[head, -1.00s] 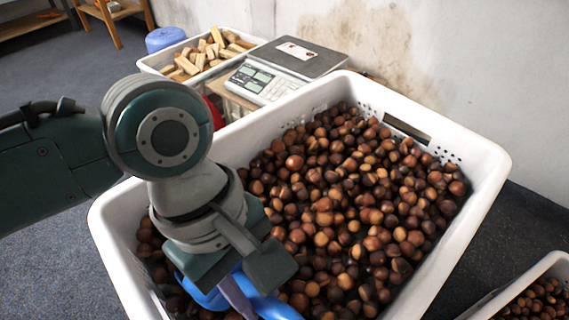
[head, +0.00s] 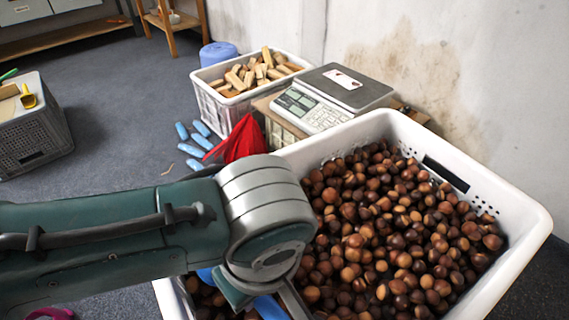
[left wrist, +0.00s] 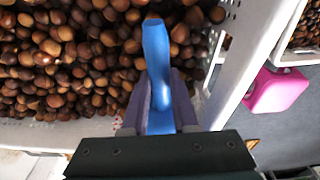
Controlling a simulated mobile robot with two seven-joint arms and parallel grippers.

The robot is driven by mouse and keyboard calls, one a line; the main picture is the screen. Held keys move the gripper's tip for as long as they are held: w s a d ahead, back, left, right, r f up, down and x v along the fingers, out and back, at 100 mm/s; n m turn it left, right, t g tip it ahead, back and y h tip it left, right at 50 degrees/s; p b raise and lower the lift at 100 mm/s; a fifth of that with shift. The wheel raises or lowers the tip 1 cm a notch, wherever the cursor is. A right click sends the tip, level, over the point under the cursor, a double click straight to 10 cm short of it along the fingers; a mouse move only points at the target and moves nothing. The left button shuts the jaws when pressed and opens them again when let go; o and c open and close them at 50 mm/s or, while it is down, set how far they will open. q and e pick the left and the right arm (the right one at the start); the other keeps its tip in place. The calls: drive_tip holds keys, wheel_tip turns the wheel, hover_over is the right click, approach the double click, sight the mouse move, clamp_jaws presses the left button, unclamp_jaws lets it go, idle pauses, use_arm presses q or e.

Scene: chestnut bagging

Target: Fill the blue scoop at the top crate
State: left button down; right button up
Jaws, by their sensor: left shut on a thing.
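The large white top crate (head: 524,232) holds a deep bed of brown chestnuts (head: 400,240). My left gripper (left wrist: 163,95) is shut on the blue scoop (left wrist: 157,50), which lies between its two fingers in the left wrist view. In that view the scoop is over or against the chestnuts, near the crate's wall (left wrist: 232,65). In the head view my left arm covers most of the scoop, and only blue bits (head: 268,307) show at the crate's near left. I cannot tell whether the scoop holds chestnuts. My right gripper is not in view.
A scale (head: 318,103) stands behind the crate, beside a white crate of wooden blocks (head: 210,105). A red thing (head: 243,140) and several blue items (head: 200,130) lie to the left. A grey crate (head: 35,145) with a yellow scoop (head: 28,97) stands far left.

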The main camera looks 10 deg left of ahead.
use_arm(q)
drive_tip(key=shift+t+y, duration=0.3)
drive_tip(key=shift+y, duration=0.1)
drive_tip(key=shift+p+v, duration=2.8)
drive_tip(key=shift+v, duration=0.1)
drive_tip(key=shift+d, duration=0.1)
